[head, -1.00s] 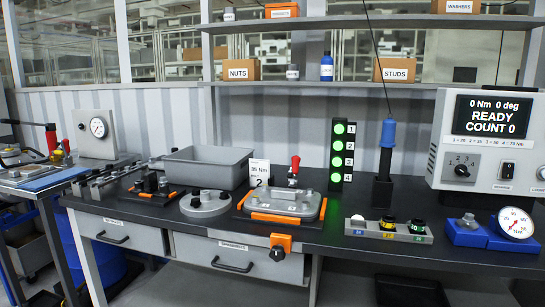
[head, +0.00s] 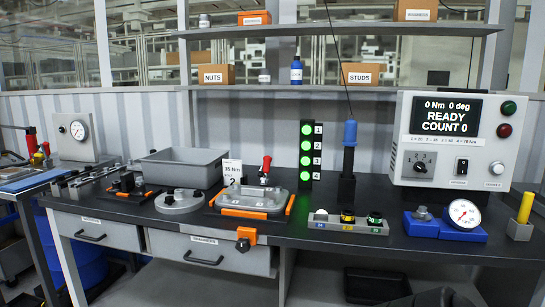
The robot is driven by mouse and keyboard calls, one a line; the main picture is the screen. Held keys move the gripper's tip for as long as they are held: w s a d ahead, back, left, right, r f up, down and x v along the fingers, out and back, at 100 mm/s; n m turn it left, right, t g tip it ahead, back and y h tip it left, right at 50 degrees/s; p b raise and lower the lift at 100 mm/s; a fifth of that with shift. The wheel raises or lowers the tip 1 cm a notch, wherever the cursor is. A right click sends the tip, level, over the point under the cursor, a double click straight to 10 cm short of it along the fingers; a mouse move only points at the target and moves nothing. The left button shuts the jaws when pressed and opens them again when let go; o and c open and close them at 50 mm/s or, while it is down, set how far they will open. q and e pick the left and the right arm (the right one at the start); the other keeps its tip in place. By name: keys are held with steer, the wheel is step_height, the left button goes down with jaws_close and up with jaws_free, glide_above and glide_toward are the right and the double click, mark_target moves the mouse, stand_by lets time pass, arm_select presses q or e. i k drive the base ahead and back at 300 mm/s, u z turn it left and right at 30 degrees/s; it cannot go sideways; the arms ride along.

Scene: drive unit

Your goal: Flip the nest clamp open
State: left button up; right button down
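The nest clamp (head: 265,168) has a red handle that stands upright at the back edge of the nest. The nest (head: 287,205) is a fixture with orange edges on the bench, and a grey drive unit housing (head: 253,199) sits in it. Whether the clamp's arm presses on the housing is too small to tell. Neither of my grippers shows clearly; a dark shape at the bottom edge, right of centre, cannot be made out.
Left of the nest are a grey bin (head: 182,165) and a round grey part (head: 178,201). A card reading 35 Nm (head: 232,171) stands close to the clamp. A green light tower (head: 306,152) and a blue-topped tool (head: 349,150) stand to its right. An orange-black knob (head: 246,238) juts from the bench front.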

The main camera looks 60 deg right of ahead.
mark_target(267, 159)
steer(key=k, duration=0.5)
steer(key=z, duration=1)
